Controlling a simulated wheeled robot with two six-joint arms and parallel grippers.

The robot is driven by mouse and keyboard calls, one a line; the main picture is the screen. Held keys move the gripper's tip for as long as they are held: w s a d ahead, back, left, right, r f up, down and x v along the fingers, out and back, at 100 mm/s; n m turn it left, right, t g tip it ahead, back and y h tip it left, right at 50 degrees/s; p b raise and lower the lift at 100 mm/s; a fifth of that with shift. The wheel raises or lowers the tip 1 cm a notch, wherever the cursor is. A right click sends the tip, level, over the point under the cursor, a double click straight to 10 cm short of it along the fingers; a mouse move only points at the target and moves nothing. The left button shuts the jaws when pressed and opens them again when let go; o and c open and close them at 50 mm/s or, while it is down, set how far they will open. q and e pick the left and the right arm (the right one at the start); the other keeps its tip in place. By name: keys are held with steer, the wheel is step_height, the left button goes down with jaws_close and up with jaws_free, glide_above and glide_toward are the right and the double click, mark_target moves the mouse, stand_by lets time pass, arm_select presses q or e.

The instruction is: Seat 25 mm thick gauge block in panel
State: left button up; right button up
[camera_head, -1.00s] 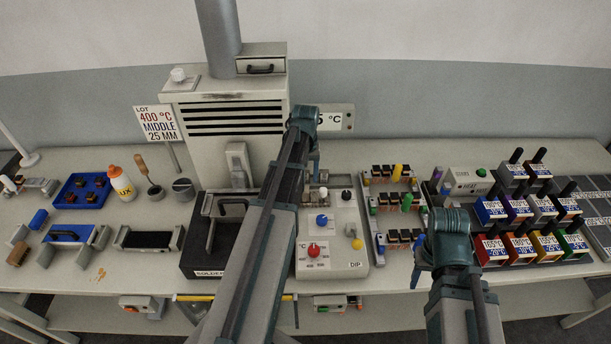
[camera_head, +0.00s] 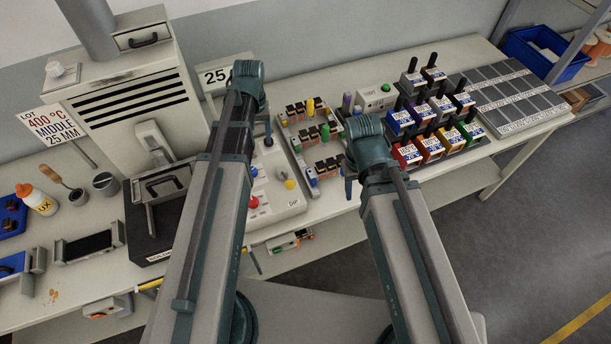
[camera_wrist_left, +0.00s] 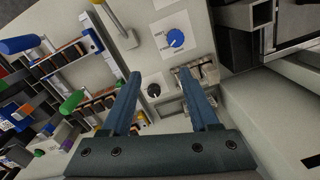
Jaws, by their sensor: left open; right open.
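My left gripper (camera_head: 268,128) is over the back of the grey control panel (camera_head: 292,207) marked DIP. In the left wrist view its two blue fingers (camera_wrist_left: 160,75) are open with nothing between them. A blue dial (camera_wrist_left: 175,38), a black knob (camera_wrist_left: 154,91) and small silver metal parts (camera_wrist_left: 203,75) lie under and around the fingers; I cannot tell if one is the 25 mm gauge block. My right gripper (camera_head: 349,188) hangs at the bench's front, left of the coloured boxes, mostly hidden by its wrist.
A soldering unit (camera_head: 150,215) stands to the left. Grey plates (camera_head: 515,100) cover the right end.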

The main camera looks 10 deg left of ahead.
arm_select(q)
steer(key=s+d+m, duration=0.6)
steer(key=s+d, duration=0.7)
steer(key=d, duration=0.5)
steer(key=shift+s+m+y, duration=0.3)
steer(key=shift+m+y, duration=0.1)
steer(key=shift+r, duration=0.1)
step_height(320, 180, down, 6)
steer(key=b, duration=0.5)
steer(key=shift+r+b, duration=0.2)
steer(key=shift+b, duration=0.1)
